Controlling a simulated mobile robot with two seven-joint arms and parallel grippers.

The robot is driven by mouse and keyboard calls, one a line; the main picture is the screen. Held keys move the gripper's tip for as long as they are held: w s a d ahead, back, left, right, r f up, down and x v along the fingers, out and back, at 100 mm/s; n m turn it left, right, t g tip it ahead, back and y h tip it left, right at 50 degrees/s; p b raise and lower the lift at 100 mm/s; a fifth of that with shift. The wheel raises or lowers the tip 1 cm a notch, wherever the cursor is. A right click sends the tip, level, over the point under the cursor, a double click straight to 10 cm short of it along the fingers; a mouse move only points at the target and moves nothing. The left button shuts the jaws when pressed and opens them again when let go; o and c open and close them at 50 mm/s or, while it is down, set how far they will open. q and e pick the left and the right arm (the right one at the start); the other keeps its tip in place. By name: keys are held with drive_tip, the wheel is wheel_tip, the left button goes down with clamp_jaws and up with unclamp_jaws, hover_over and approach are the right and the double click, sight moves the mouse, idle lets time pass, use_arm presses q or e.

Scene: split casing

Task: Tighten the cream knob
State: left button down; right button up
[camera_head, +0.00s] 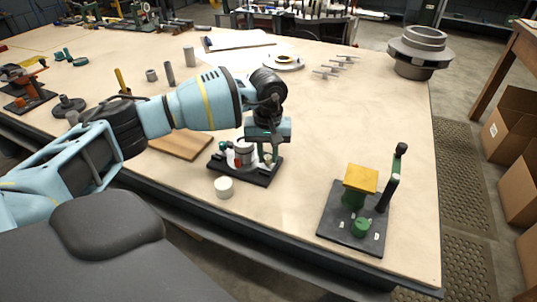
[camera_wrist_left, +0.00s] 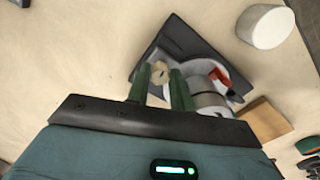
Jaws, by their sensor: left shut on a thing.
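My left gripper (camera_head: 265,148) points down over a small device on a black base (camera_head: 243,174). In the left wrist view its two green fingers (camera_wrist_left: 160,83) are closed around the small cream knob (camera_wrist_left: 159,74), whose top shows between the fingertips. The device's grey-white cylindrical casing (camera_wrist_left: 208,100) with a red part (camera_wrist_left: 222,78) stands beside the fingers. In the head view the cream knob (camera_head: 268,158) is small and partly covered by the gripper. My right gripper is not in view.
A loose white cylinder (camera_head: 223,187) stands in front of the base. A wooden board (camera_head: 182,144) lies to the left. A green-and-yellow fixture with an upright lever (camera_head: 397,165) stands to the right. The table (camera_head: 320,120) is clear behind and right of the device.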

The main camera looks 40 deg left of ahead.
sight(268, 157)
use_arm(q)
drive_tip(key=shift+r+m, duration=0.1)
drive_tip(key=shift+m, duration=0.5)
drive_tip(key=c, duration=1.2)
unclamp_jaws()
drive_tip(key=shift+c, duration=0.2)
wheel_tip(268, 157, up, 8)
drive_tip(key=shift+f, duration=0.15)
